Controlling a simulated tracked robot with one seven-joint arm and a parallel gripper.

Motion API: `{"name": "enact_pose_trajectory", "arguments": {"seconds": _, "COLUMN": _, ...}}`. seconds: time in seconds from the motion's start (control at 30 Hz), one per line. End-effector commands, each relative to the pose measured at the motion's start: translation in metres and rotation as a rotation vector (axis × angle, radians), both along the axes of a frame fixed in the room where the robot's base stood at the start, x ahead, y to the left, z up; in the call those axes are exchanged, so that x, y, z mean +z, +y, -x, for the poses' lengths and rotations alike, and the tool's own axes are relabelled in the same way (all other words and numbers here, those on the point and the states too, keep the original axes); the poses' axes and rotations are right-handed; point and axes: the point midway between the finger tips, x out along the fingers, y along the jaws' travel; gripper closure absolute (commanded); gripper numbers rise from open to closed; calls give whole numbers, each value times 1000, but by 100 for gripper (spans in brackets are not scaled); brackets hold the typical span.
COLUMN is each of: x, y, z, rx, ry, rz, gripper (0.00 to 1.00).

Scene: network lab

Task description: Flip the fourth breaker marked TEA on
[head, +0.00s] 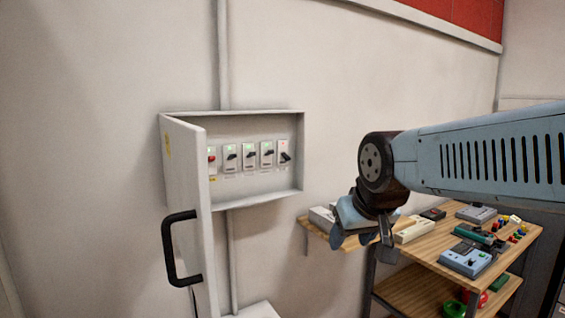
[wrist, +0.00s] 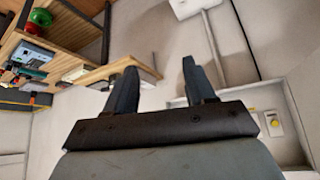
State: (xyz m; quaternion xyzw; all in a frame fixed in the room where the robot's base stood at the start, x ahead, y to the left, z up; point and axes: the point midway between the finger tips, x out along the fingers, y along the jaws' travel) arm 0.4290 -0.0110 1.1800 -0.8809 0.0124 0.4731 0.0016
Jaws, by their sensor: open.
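An open breaker box (head: 245,199) hangs on the wall left of centre in the head view. Inside is a row of several switches: a red-knobbed one (head: 211,158) at the left, then breakers with black levers. The rightmost breaker (head: 285,153) has its lever tilted low, and I see no green light on it; the others show green spots. The labels are too small to read, so I cannot tell which is marked TEA. My gripper (head: 352,239) is open and empty, right of and below the box. In the wrist view its fingers (wrist: 159,80) stand apart.
The box door (head: 189,185) swings out towards me on the left, with a black handle (head: 172,250). A wooden bench (head: 425,253) with several devices stands below and right of my gripper. A grey conduit (head: 223,55) runs up the wall. The wall between box and gripper is clear.

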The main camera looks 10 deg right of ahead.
Motion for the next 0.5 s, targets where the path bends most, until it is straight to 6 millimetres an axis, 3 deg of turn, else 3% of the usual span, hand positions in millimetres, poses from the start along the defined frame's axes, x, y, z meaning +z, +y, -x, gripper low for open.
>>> {"name": "enact_pose_trajectory", "arguments": {"seconds": 0.2, "x": 7, "y": -21, "z": -93, "rx": -30, "ry": -225, "rz": 23, "gripper": 45}}
{"name": "enact_pose_trajectory", "arguments": {"seconds": 0.5, "x": 19, "y": -41, "z": -207, "rx": -15, "ry": -568, "rz": 35, "gripper": 45}}
